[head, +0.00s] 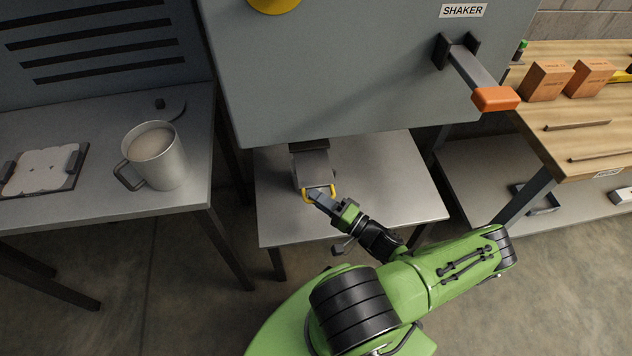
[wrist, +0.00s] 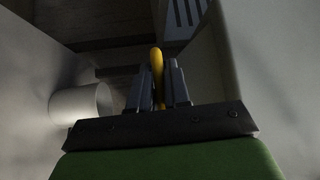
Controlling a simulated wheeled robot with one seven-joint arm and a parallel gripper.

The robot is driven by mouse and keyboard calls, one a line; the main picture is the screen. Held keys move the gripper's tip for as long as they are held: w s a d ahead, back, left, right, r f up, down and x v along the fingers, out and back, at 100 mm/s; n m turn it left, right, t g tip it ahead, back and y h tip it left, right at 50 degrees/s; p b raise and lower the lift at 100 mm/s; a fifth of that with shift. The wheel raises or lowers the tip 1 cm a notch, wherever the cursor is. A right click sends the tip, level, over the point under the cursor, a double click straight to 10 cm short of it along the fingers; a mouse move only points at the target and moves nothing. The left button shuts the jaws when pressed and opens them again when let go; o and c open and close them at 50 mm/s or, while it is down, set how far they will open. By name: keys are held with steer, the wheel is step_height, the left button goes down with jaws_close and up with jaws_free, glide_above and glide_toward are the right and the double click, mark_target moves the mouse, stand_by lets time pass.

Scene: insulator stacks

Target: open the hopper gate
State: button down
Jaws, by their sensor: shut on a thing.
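The hopper gate (head: 312,166) is a grey piece under the big grey cabinet, at the end of a dark spout. Its yellow handle (head: 306,197) is at its front lower edge. My gripper (head: 318,196) is shut on this yellow handle. In the wrist view, the yellow handle (wrist: 157,75) stands between the two dark fingers of my gripper (wrist: 160,85). The fingers hide part of the handle. I cannot tell how far the gate is drawn out.
The grey cabinet (head: 340,80) marked SHAKER hangs above a low grey table (head: 400,190). An orange-ended lever (head: 495,98) sticks out at right. A metal mug (head: 155,158) stands on the left bench (head: 60,212). Orange boxes (head: 546,80) sit on the wooden table (head: 545,110).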

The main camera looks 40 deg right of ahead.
steer(key=shift+s+a, duration=0.25)
steer(key=shift+s, duration=0.15)
steer(key=c, duration=1.2)
jaws_free()
steer(key=v, duration=1.5)
steer(key=shift+s+f, duration=0.15)
steer(key=shift+s, duration=0.25)
steer(key=shift+d, duration=0.1)
